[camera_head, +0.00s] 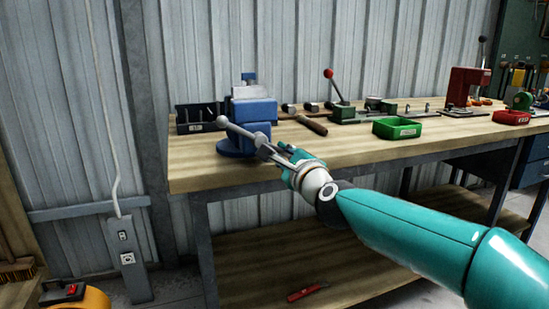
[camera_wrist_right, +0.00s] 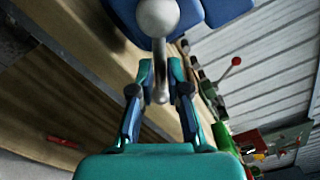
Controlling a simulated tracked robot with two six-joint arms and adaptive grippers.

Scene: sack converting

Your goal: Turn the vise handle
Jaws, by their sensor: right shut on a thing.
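The blue vise (camera_head: 252,113) stands at the left end of the wooden workbench. Its grey handle (camera_head: 240,133) is a bar with a round knob at its upper left end, and it slants down to the right across the front of the vise. My right gripper (camera_head: 270,152) comes in from the right and is shut on the handle. In the right wrist view the two fingers of my right gripper (camera_wrist_right: 160,75) stand on either side of the handle bar (camera_wrist_right: 160,50), with a round end close to the camera. My left gripper is not in view.
The workbench (camera_head: 350,152) also holds a wooden-handled tool (camera_head: 312,125), a lever tool (camera_head: 338,98), a green bin (camera_head: 397,128), a red bin (camera_head: 511,117) and a red press (camera_head: 465,86). A dark rack (camera_head: 197,117) stands beside the vise. A corrugated wall (camera_head: 330,45) rises behind.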

